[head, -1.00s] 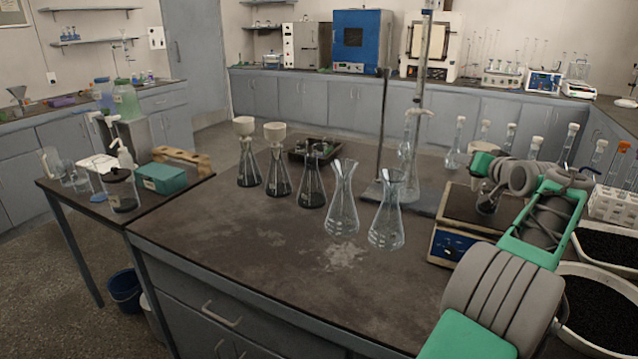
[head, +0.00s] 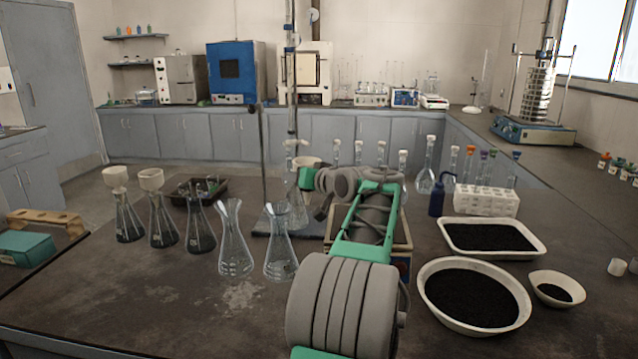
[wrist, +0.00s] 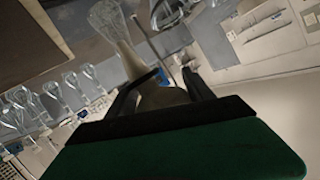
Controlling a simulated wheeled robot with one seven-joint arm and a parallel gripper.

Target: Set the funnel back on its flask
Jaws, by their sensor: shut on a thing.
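My gripper (wrist: 165,88) is shut on a cream funnel (wrist: 163,98), seen between the two dark fingers in the wrist view. In the head view the cream funnel (head: 305,162) shows at the far end of my arm, above the table and apart from the flasks; the fingers there are hard to make out. A dark flask (head: 200,230) has no funnel visible on its mouth. To its left, two dark flasks (head: 128,222) (head: 163,225) each carry a cream funnel (head: 115,179) (head: 151,179). I cannot tell which glass (wrist: 112,25) shows beyond the fingers.
Two clear flasks (head: 235,250) (head: 279,255) stand right of the dark flasks. A stand with a tall rod (head: 262,160) rises behind them. A dark tray (head: 180,198) lies behind the dark flasks. Pans of black grains (head: 425,285) are at right. The front left tabletop is clear.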

